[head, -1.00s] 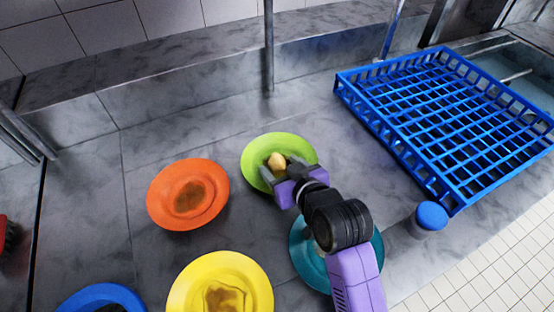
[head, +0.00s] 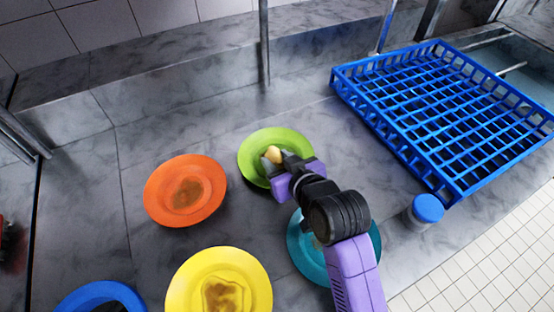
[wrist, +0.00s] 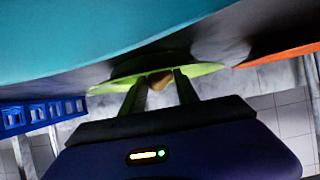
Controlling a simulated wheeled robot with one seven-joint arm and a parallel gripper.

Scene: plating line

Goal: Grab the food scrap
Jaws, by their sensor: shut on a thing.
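The food scrap (head: 273,154) is a small tan lump. It is between the fingertips of my gripper (head: 276,160), over the green plate (head: 258,141). My gripper is shut on it. In the wrist view, the scrap (wrist: 158,80) shows between the two dark fingers, with the green plate (wrist: 106,87) just beyond. I cannot tell whether the scrap still touches the plate.
An orange plate (head: 160,190) and a yellow plate (head: 185,290) carry brown stains. A teal plate (head: 302,257) lies partly under my arm. A blue plate (head: 75,299) is at the lower left. A blue rack (head: 440,110) and a blue round-topped object (head: 428,208) are at the right.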

